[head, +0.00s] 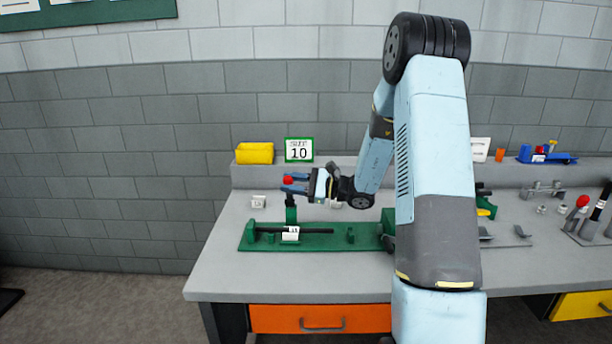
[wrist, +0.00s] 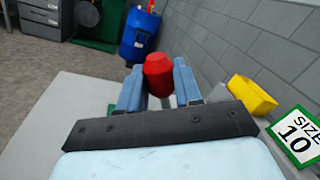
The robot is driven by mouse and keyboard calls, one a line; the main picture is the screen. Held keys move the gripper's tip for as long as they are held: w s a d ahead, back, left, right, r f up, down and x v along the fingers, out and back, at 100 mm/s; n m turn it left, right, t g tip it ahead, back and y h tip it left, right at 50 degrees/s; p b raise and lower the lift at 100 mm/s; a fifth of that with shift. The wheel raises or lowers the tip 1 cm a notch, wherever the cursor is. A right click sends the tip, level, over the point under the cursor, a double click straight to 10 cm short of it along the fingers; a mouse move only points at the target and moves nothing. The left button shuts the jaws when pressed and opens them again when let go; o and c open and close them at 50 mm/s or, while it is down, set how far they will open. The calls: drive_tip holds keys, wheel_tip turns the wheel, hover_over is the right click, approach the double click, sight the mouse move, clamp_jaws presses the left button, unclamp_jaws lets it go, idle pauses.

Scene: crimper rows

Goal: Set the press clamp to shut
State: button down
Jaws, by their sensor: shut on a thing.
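The press clamp is a green fixture (head: 262,241) on the grey bench, with a dark rod lying along it and a small white tag (head: 290,234) on its front. A green post rises at its left part, topped by a red knob (head: 288,181). My gripper (head: 292,184) reaches in from the right and is shut on the red knob. In the wrist view the red knob (wrist: 158,75) sits between the two blue fingers. The lever stands roughly upright. My arm hides the right end of the fixture.
A yellow bin (head: 255,153) and a green "SIZE 10" sign (head: 299,150) stand on the back ledge. To the right are loose metal parts, a blue tool (head: 546,155) and another red-knobbed device (head: 582,202). The bench's left end is mostly clear.

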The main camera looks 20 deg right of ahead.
drive_tip(key=shift+s+a+f+n+g+y, duration=0.3)
drive_tip(key=shift+s+a+f+n, duration=0.2)
drive_tip(key=shift+s+f+n, duration=1.25)
drive_tip(key=shift+s+a+f+n+g+y, duration=0.25)
drive_tip(key=shift+s+a+f+n, duration=0.5)
drive_tip(key=shift+f+n, duration=1.7)
drive_tip(key=shift+s+a+f+n+g+y, duration=0.15)
drive_tip(key=shift+s+a+f+n+y, duration=0.2)
drive_tip(key=shift+s+f+n, duration=1.7)
drive_tip(key=shift+w+f+m, duration=0.5)
drive_tip(key=shift+w+m, duration=0.05)
drive_tip(key=c, duration=1)
unclamp_jaws()
drive_tip(key=shift+w, duration=0.1)
drive_tip(key=shift+o, duration=1)
drive_tip(key=shift+a, duration=0.1)
drive_tip(key=shift+r, duration=0.1)
